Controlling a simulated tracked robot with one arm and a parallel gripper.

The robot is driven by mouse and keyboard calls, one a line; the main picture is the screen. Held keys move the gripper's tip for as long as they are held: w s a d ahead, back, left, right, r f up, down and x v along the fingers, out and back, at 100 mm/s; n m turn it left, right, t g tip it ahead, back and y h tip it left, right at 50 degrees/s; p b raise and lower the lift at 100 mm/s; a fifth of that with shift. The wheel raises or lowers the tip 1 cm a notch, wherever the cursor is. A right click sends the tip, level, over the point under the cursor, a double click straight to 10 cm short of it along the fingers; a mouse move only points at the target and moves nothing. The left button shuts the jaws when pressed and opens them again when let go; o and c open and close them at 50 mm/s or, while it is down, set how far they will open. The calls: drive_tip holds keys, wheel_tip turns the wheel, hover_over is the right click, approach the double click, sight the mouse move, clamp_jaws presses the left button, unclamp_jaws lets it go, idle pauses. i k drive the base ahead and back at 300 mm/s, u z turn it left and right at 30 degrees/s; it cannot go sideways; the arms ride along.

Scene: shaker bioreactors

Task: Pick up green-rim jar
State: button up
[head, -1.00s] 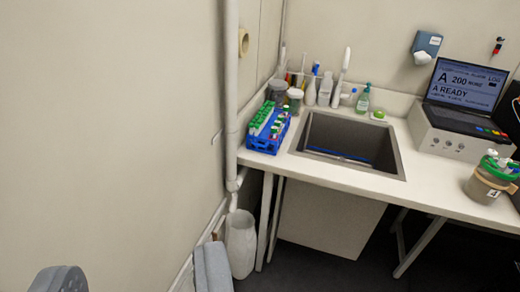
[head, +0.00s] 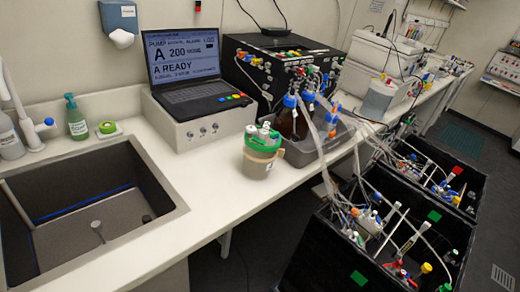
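The green-rim jar (head: 259,163) stands upright on the white counter in the head view, just right of the middle of the counter's front part. It has a green rim, white caps on top, a tan band and a cloudy greenish body. It stands in front of the black pump box, to the right of the laptop's base and to the left of a grey tray with brown bottles. My gripper is not in view.
A sink (head: 90,215) opens at the left. A laptop (head: 185,70) sits on a white box. Brown bottles (head: 291,122) with tubing stand close right of the jar. Black bins (head: 335,262) fill the floor at lower right. The counter's front strip (head: 215,205) is clear.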

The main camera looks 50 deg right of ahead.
sight(258, 161)
drive_tip(key=z, duration=0.6)
drive_tip(key=i, duration=0.9)
drive_tip(key=z, duration=0.9)
drive_tip(key=i, duration=0.6)
drive_tip(key=z, duration=0.15)
drive_tip(key=k, duration=0.85)
drive_tip(key=z, duration=0.2)
drive_tip(key=i, duration=0.85)
drive_tip(key=u, duration=0.1)
